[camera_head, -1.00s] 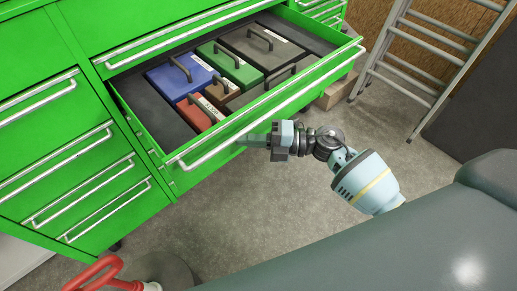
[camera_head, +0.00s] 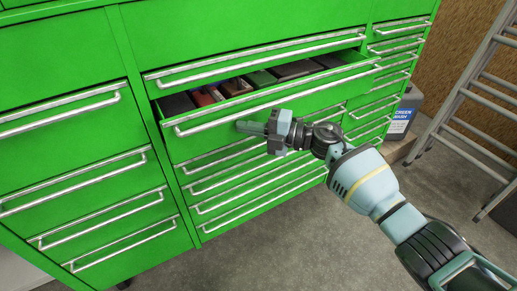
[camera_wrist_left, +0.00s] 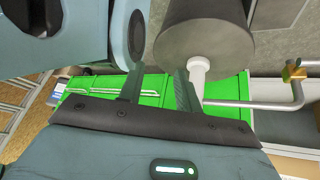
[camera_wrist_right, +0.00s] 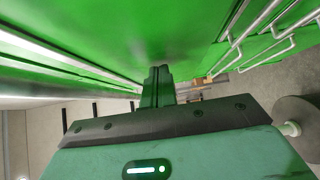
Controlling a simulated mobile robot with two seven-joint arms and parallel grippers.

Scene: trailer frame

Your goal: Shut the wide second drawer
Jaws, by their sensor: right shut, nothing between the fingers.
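The wide second drawer (camera_head: 205,142) of the green cabinet stands partly open in the head view, with several coloured cases (camera_head: 250,82) inside. Its long silver handle (camera_head: 285,100) runs along the front. My right gripper (camera_head: 241,126) is shut and empty, with its fingertips at the drawer front just below the handle. In the right wrist view the closed fingers (camera_wrist_right: 158,72) point at a green surface; the exact contact is hidden. My left gripper (camera_wrist_left: 159,87) shows only in its wrist view, with its fingers apart and nothing between them.
Closed drawers fill the cabinet (camera_head: 75,145) to the left, below and right. A ladder (camera_head: 470,90) and a screen wash container (camera_head: 402,112) stand at the right. A dark grey cylinder on a white stem (camera_wrist_left: 205,40) is close to my left gripper. Floor before the cabinet is clear.

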